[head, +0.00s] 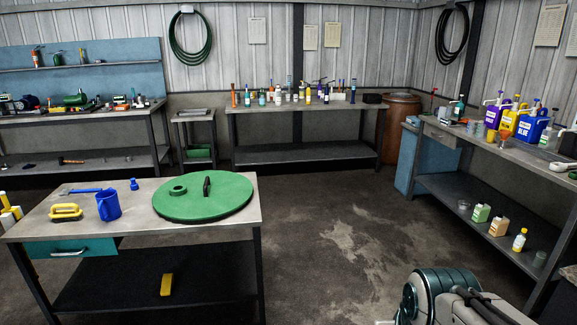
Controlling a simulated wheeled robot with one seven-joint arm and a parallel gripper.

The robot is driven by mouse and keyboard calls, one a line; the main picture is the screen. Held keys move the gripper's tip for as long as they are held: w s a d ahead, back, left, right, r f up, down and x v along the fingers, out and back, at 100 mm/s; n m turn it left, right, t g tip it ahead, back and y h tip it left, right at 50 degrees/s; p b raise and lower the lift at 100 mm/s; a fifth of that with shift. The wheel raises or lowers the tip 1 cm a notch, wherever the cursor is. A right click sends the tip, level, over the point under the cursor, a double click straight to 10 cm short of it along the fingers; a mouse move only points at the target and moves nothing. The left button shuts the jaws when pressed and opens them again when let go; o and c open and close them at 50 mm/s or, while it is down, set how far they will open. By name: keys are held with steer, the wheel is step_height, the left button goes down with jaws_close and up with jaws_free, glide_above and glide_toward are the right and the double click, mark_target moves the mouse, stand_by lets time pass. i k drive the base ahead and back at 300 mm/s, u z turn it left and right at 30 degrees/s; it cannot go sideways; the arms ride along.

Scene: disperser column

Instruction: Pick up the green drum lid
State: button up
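The green drum lid (207,205) is a large flat disc. It lies on the near table (150,229) at the left, covering the right part of the top. A black upright handle (207,187) stands near its middle, and a round green bung (178,191) sits on its left part. My gripper is not in view. Part of my arm shows at the bottom right, apart from the lid.
A blue jug (108,205), a blue funnel (134,184) and a yellow-handled brush (66,211) share the table top. A yellow object (167,284) lies on its lower shelf. Benches line the back and right. The floor (340,240) between is clear.

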mark_target(206, 194)
steer(key=i, duration=1.5)
steer(key=u, duration=2.65)
steer(key=i, duration=1.65)
steer(key=z, duration=1.05)
steer(key=i, duration=0.8)
steer(key=z, duration=0.7)
